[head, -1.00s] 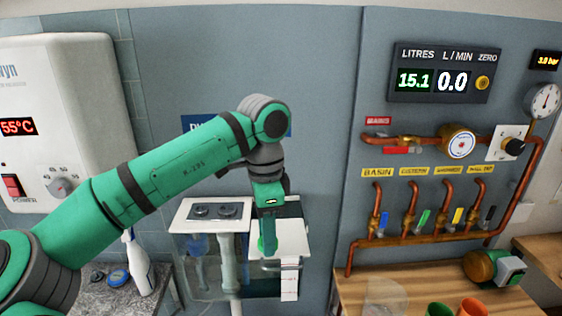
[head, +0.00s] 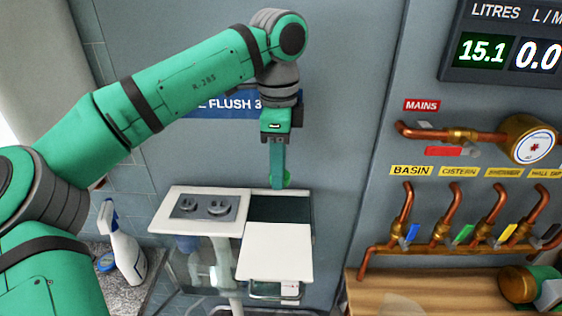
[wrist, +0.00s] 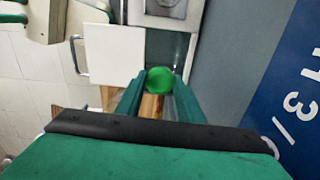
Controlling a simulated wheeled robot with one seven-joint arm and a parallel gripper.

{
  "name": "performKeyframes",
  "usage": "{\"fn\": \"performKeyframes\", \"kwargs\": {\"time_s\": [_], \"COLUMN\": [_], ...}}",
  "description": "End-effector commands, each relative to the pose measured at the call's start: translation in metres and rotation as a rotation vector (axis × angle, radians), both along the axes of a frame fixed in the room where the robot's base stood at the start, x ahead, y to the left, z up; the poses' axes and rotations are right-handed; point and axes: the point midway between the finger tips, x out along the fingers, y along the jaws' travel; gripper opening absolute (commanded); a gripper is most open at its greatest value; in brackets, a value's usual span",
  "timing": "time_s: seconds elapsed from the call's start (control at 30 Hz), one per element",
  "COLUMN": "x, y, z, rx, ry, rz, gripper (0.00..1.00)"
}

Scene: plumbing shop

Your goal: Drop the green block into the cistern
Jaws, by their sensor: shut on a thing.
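My gripper (head: 278,184) points down and is shut on the green block (wrist: 159,80), which looks round in the wrist view. In the head view the green block (head: 287,179) is mostly hidden behind the fingers. The cistern (head: 195,264) is a clear-walled tank with a white lid part (head: 165,212) carrying a two-button plate (head: 202,207). A white panel (head: 275,255) lies at its front right, with a dark opening (head: 282,208) behind it. My gripper appears to be above this opening, near the wall; the exact height is unclear.
A blue flush sign (head: 230,105) is on the wall behind my arm. A spray bottle (head: 122,248) stands on the counter at left. Copper pipes with coloured valves (head: 462,234) and a wooden bench (head: 430,288) are at right.

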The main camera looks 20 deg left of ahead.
Motion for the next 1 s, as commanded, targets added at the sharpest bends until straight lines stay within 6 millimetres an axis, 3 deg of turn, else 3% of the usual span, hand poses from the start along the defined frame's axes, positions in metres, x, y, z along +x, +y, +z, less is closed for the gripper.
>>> {"fn": "performKeyframes", "kwargs": {"time_s": [0.5,1.0], "x": [-0.001,0.000], "y": [0.001,-0.001], "z": [-0.042,-0.054], "rx": [0.001,-0.001], "ry": [0.001,0.000], "rz": [0.002,0.000], "gripper": [0.12,0.12]}}
